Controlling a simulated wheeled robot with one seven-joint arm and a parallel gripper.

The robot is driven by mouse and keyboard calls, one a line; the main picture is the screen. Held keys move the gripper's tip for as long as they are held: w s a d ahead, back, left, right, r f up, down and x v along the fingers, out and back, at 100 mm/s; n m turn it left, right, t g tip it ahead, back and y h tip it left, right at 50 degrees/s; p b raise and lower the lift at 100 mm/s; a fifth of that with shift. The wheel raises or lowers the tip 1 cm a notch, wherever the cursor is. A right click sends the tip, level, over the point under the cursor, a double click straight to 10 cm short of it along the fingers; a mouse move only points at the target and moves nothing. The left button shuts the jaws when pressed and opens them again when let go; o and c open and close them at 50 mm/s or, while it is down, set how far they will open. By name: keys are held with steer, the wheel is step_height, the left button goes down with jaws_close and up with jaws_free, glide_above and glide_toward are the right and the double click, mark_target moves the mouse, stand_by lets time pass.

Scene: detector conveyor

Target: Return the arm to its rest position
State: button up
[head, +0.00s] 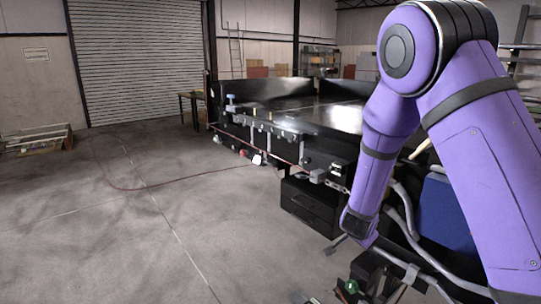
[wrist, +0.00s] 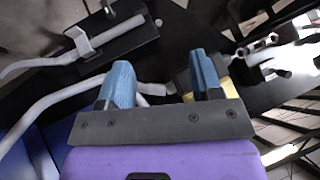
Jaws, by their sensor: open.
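My purple arm fills the right side of the head view, bent at a high elbow with its forearm pointing down. My gripper (wrist: 161,80) shows in the wrist view as two blue fingers standing apart, with nothing held between them. In the head view I cannot clearly make out the fingers below the forearm. Beyond the fingers, the wrist view shows a dark surface with grey tubes and a black plate with a pale clamped rod (wrist: 88,45). A yellowish piece (wrist: 229,88) lies behind the right finger; I cannot tell whether they touch.
The long black conveyor machine (head: 285,91) stands behind and left of my arm, with fittings along its side. A black drawer box (head: 308,203) sits beneath it. A blue panel (head: 445,212) and grey tubes are close to my forearm. The concrete floor (head: 120,220) at left is mostly open, with a thin hose.

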steer(key=s+r+n+y, duration=0.2)
steer(key=s+r, duration=0.3)
steer(key=r, duration=0.3)
steer(key=s+a+r+n+y, duration=0.1)
steer(key=s+r+n+y, duration=0.1)
steer(key=s+r, duration=0.35)
steer(key=s+r+n+y, duration=0.2)
steer(key=s+r, duration=0.1)
steer(key=r, duration=0.7)
steer(key=s+d+r+n+g+h, duration=0.1)
steer(key=s+d+r+n, duration=0.1)
steer(key=s, duration=0.9)
steer(key=s+d+r+n+g+h, duration=0.1)
steer(key=s+r, duration=0.4)
steer(key=s, duration=0.6)
steer(key=shift+s+d+n, duration=0.35)
steer(key=shift+d+n, duration=0.55)
steer(key=shift+d, duration=0.1)
steer(key=shift+r, duration=0.1)
